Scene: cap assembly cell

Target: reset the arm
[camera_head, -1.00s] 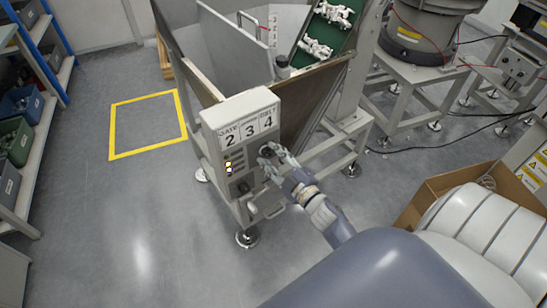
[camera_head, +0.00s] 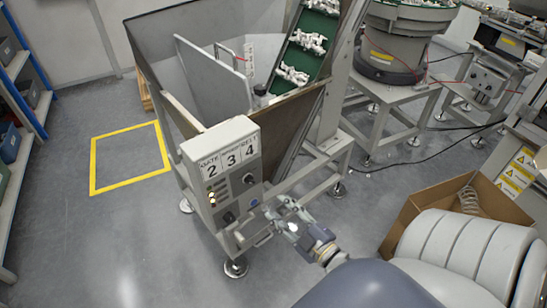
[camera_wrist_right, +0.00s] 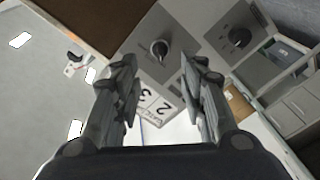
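My right gripper (camera_head: 280,208) is just right of the grey control box (camera_head: 222,140) in the head view, apart from its front as far as I can tell. In the right wrist view the two fingers (camera_wrist_right: 158,75) stand apart with nothing between them, so it is open and empty. Beyond the fingertips a dark knob (camera_wrist_right: 160,48) and a second knob (camera_wrist_right: 238,38) show on grey plates. The box carries the numbers 2, 3 and 4, knobs and small lit lamps (camera_head: 212,199). My left gripper is not in view.
A hopper with a green conveyor (camera_head: 308,42) bearing white parts rises behind the box. A bowl feeder (camera_head: 392,45) stands at the back right. An open cardboard box (camera_head: 415,205) holding a coil is at the right. A yellow floor square (camera_head: 130,158) at the left is empty.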

